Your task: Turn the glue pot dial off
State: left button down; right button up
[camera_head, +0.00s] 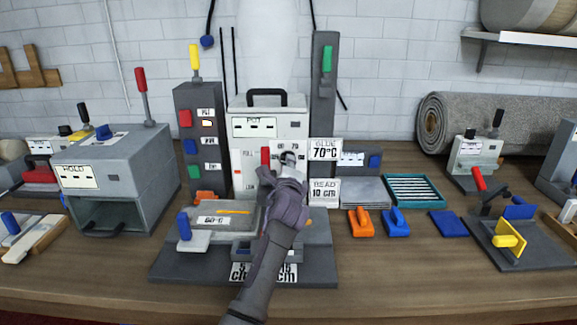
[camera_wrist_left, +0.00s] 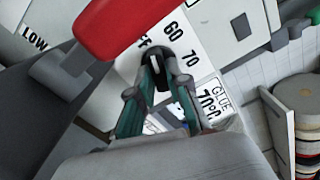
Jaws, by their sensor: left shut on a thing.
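The glue pot (camera_head: 243,160) is a white box with a black top handle, standing at the middle back of the table. Its dial (camera_wrist_left: 155,66) is a black knob with a white mark; OFF (partly covered), 60 and 70 are printed around it. My left gripper (camera_head: 290,165) reaches the pot's front, and in the left wrist view its fingers (camera_wrist_left: 156,85) are shut on the dial from both sides. The fingers cover part of the dial, so I cannot tell exactly which marking it points at. My right gripper is not in view.
A red lever (camera_wrist_left: 125,22) sits close beside the dial. A 70°C glue sign (camera_head: 324,150) stands to the right. A grey tray (camera_head: 205,217) lies in front, a dark button column (camera_head: 183,100) at left. Orange (camera_head: 361,222) and blue tools lie at right.

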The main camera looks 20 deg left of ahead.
pick_arm(q)
jog(key=shift+n, duration=2)
jog(key=shift+b, duration=0.3)
jog(key=c, duration=1.1)
grip_release()
jog(key=v, duration=1.2)
